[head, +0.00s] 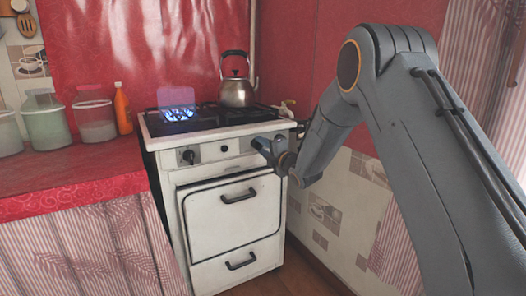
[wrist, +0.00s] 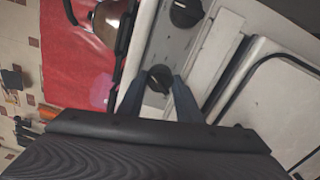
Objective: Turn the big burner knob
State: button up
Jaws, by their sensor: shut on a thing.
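The white stove (head: 235,215) has dark knobs along its front panel. In the head view a larger knob (head: 188,156) is at the panel's left and a small one (head: 224,148) is right of it. My gripper (head: 260,145) is at the right part of the panel and hides what is behind it. In the wrist view my gripper (wrist: 160,92) has its two fingers on either side of a dark round knob (wrist: 160,78) and is shut on it. Another dark knob (wrist: 186,12), larger in the picture, is above it and cut by the frame's top edge.
A blue flame (head: 179,113) shows on the left of the hob. A metal kettle (head: 236,92) stands at its back right. An orange bottle (head: 122,108) and jars (head: 95,122) stand on the red counter (head: 70,185). The oven door handle (head: 238,196) sticks out below the knobs.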

jog(key=n+b, duration=0.1)
jog(key=n, duration=0.2)
jog(key=shift+f+n+b, duration=0.1)
jog(key=shift+n+b, duration=0.2)
jog(key=shift+b, duration=0.05)
jog(key=shift+n+b, duration=0.8)
jog(key=shift+n, duration=0.7)
jog(key=o, duration=1)
jog(key=shift+o, duration=0.2)
jog(key=shift+s, duration=0.1)
jog(key=p+v, duration=0.1)
jog(key=v, duration=0.6)
jog(key=shift+s+d, duration=0.2)
jog(key=shift+s, duration=0.1)
